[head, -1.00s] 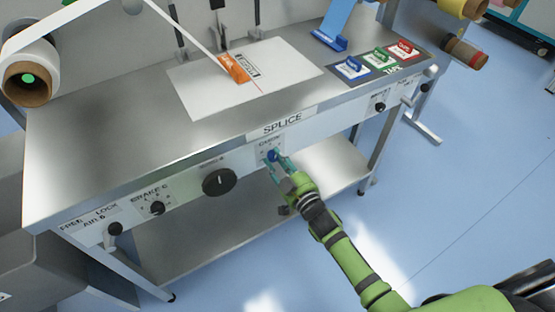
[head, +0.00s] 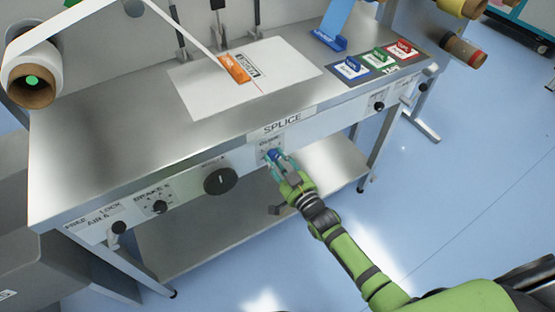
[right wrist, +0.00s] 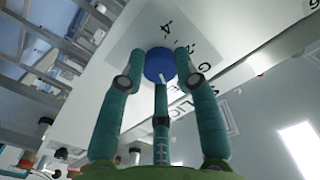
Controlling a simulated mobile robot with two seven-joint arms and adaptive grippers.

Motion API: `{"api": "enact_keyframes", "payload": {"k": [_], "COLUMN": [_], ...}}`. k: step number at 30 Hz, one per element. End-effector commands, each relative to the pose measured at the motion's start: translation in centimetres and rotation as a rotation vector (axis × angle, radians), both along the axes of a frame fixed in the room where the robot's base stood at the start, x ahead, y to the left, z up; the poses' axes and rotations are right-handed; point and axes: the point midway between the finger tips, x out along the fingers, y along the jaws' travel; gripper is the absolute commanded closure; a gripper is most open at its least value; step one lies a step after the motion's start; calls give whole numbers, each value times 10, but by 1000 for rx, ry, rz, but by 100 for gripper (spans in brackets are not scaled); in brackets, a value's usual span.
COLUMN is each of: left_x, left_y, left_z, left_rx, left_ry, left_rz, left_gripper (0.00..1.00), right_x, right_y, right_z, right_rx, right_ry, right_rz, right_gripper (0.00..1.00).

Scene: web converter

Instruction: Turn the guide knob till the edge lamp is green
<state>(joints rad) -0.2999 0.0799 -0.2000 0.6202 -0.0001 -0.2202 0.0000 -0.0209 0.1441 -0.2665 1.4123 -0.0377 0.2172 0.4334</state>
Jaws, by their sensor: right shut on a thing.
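The blue guide knob (head: 272,154) sits on the front panel under the SPLICE label. It shows large in the right wrist view (right wrist: 159,64), with a white pointer mark at its lower edge. My right gripper (head: 275,158) reaches it from below right. In the right wrist view its teal fingers (right wrist: 158,80) are closed around the knob's sides. No lamp, green or otherwise, can be made out clearly on the panel. My left gripper is out of view.
A large black knob (head: 220,180) and the brake knob (head: 159,207) are on the panel to the left. A small black knob (head: 379,106) is to the right. The bench top (head: 110,145) holds a white sheet (head: 205,95) with an orange block (head: 234,68). A lower shelf (head: 210,245) runs beneath.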

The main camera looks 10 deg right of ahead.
Motion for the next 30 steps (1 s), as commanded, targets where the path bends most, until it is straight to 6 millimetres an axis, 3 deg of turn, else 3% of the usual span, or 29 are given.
{"api": "enact_keyframes", "payload": {"k": [6, 7, 8, 20, 23, 30], "left_x": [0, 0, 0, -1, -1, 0], "left_y": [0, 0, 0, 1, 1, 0], "left_z": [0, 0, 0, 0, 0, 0], "left_rx": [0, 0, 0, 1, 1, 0], "left_ry": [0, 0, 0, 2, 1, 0], "left_rz": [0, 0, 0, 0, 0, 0], "left_gripper": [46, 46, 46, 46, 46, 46], "right_x": [1, 1, 1, -3, -14, -63], "right_y": [0, 0, 0, -1, -5, -18], "right_z": [2, 2, 2, 0, -1, 0], "right_rx": [1, 1, 0, -2, -2, 0], "right_ry": [-6, -6, -6, -1, 0, 0], "right_rz": [0, 0, -1, 0, -1, 1], "right_gripper": [100, 56, 44, 44, 44, 44]}}
